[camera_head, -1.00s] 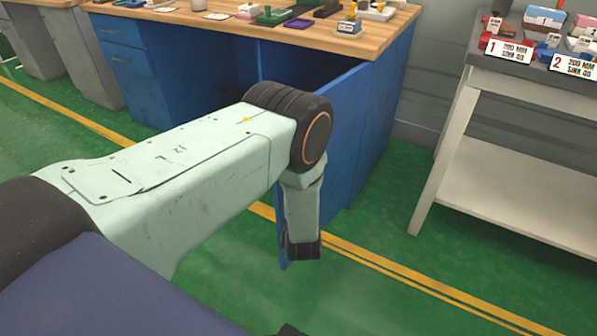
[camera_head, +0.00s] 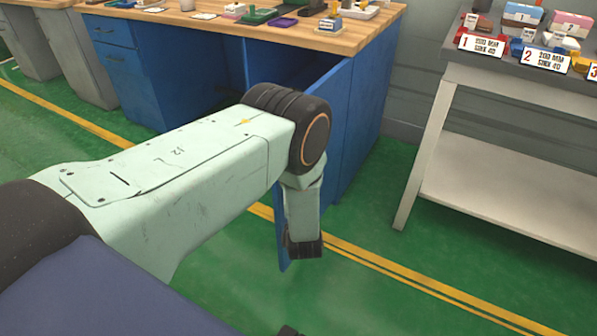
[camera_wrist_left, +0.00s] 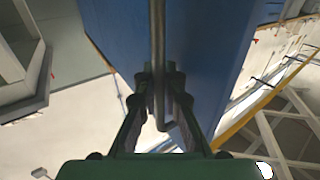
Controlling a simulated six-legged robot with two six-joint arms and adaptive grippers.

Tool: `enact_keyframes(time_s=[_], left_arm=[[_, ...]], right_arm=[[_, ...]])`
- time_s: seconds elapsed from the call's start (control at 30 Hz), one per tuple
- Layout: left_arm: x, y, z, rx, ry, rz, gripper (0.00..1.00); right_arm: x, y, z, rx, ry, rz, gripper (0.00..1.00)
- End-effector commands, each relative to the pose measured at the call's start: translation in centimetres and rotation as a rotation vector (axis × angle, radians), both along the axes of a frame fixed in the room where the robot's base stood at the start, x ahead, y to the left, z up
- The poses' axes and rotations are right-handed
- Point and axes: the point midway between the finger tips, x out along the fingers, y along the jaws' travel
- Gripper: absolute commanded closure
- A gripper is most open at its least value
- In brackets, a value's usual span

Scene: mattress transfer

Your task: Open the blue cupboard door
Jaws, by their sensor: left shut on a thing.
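The blue cupboard door (camera_head: 342,115) stands ajar under the wooden worktop (camera_head: 290,32). A dark gap shows between its top edge and the cupboard. In the left wrist view the blue door panel (camera_wrist_left: 205,60) fills the upper middle, with a long metal bar handle (camera_wrist_left: 157,35) running down it. My left gripper (camera_wrist_left: 159,78) is shut on this handle, one finger on each side of the bar. In the head view my left arm crosses in front of the door and hides the handle and most of the gripper. My right gripper is not in view.
Blue drawers (camera_head: 122,65) stand left of the cupboard. Green floor with yellow lines (camera_head: 385,270) is clear in front of the door.

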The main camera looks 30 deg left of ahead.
Motion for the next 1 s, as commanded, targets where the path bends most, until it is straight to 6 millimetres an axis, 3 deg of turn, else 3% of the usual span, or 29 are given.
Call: enact_keyframes(time_s=[0.53,0.57,0.7,1.0], left_arm=[[-0.57,0.22,-0.58,0.002,0.017,0.006,1.00],[-0.58,0.20,-0.58,0.002,0.016,0.007,0.90],[-0.45,0.08,-0.46,0.001,0.013,0.005,0.80],[-0.22,-0.14,-0.21,0.002,0.007,0.001,0.80]], right_arm=[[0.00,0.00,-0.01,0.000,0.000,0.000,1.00],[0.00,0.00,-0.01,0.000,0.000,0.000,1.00],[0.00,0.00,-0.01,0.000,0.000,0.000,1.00],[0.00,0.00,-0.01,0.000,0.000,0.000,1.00]])
